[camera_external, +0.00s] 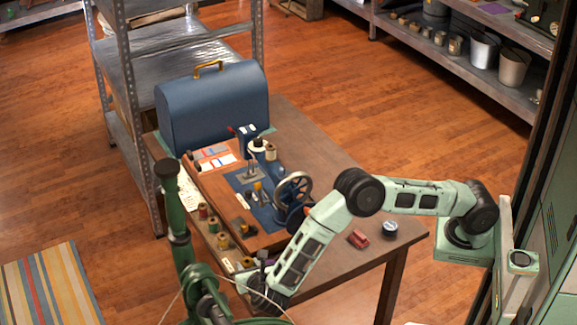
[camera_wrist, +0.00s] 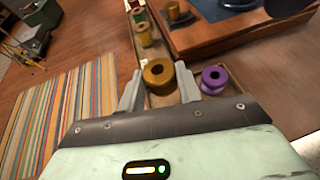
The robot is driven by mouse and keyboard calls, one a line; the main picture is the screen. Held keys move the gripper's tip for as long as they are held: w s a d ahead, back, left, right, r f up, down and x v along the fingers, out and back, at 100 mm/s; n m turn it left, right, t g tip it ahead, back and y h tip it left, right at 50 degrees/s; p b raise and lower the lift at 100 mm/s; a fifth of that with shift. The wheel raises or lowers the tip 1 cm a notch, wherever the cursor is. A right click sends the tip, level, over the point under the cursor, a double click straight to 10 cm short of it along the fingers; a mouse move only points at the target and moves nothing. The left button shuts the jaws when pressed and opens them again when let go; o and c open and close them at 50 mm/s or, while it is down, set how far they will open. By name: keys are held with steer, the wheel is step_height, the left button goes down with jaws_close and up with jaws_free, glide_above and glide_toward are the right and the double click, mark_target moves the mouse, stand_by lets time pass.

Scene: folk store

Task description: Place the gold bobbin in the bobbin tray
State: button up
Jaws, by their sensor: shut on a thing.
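My gripper (camera_wrist: 158,86) is shut on a gold bobbin (camera_wrist: 159,73), its round top with a dark hole facing the wrist camera. The narrow bobbin tray (camera_wrist: 161,101) lies beneath it along the table edge; I cannot tell whether the bobbin touches its floor. A purple bobbin (camera_wrist: 214,78) stands to the right of the gripper. A yellowish bobbin (camera_wrist: 144,36) and a green one (camera_wrist: 138,15) stand farther up the tray. In the external view my gripper (camera_external: 262,287) is low at the table's near edge, and the held bobbin is not clearly visible.
A sewing machine (camera_external: 262,205) with a handwheel stands on a wooden base beside the tray. A blue domed case (camera_external: 212,105) stands behind it. A striped rug (camera_wrist: 62,120) is on the floor.

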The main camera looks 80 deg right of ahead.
steer(key=shift+f, duration=2.55)
steer(key=shift+f, duration=0.1)
steer(key=o, duration=1)
steer(key=shift+r, duration=0.2)
steer(key=v, duration=1.2)
steer(key=shift+b, duration=0.35)
